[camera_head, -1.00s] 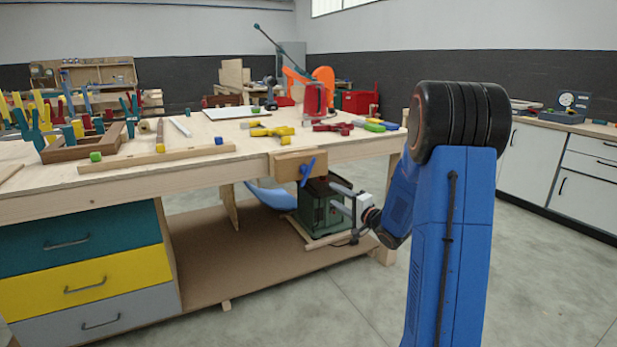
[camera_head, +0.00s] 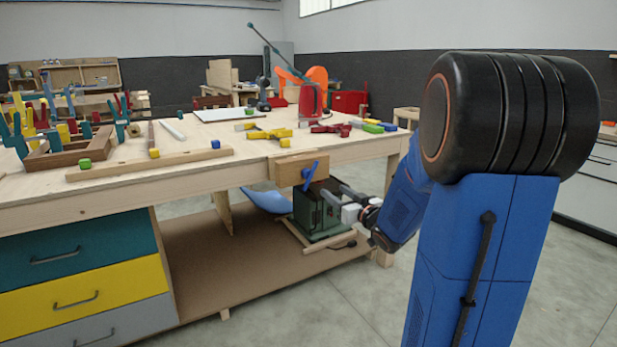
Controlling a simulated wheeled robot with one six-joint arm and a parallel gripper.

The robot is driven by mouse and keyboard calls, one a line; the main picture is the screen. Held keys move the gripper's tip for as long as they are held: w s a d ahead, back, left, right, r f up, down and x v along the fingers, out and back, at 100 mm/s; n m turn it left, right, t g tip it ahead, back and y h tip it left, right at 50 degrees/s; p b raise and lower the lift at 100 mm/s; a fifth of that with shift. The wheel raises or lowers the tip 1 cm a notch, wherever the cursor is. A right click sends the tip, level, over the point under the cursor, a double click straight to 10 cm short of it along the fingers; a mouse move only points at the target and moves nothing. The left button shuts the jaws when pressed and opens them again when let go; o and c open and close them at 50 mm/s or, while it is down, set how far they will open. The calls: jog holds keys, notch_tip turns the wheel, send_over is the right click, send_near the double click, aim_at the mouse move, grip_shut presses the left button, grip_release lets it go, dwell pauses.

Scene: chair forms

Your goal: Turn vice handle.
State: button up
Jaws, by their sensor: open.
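The vice is a wooden jaw block (camera_head: 291,168) on the front edge of the workbench. Its blue handle (camera_head: 310,175) is a bar across the front of the block, tilted with its top to the right. My gripper (camera_head: 335,194) is just below and right of the handle, with its grey fingers pointing left toward it. The fingers are apart and hold nothing. I see a small gap between fingertips and handle in the picture, but cannot tell the depth.
The workbench top (camera_head: 230,170) holds yellow clamps (camera_head: 270,133), red clamps (camera_head: 330,128) and wooden strips. A green machine (camera_head: 316,212) stands on the lower shelf (camera_head: 215,265), behind my gripper. Drawers (camera_head: 80,255) fill the left. The floor (camera_head: 340,305) in front is clear.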

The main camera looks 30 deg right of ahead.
aim_at(312, 176)
jog(key=w, duration=1.7)
jog(key=shift+w+a, duration=0.1)
jog(key=shift+w, duration=0.05)
jog(key=c, duration=1.1)
jog(key=shift+o, duration=0.2)
jog(key=shift+m, duration=1.3)
jog(key=o, duration=1.1)
jog(key=shift+c, duration=0.2)
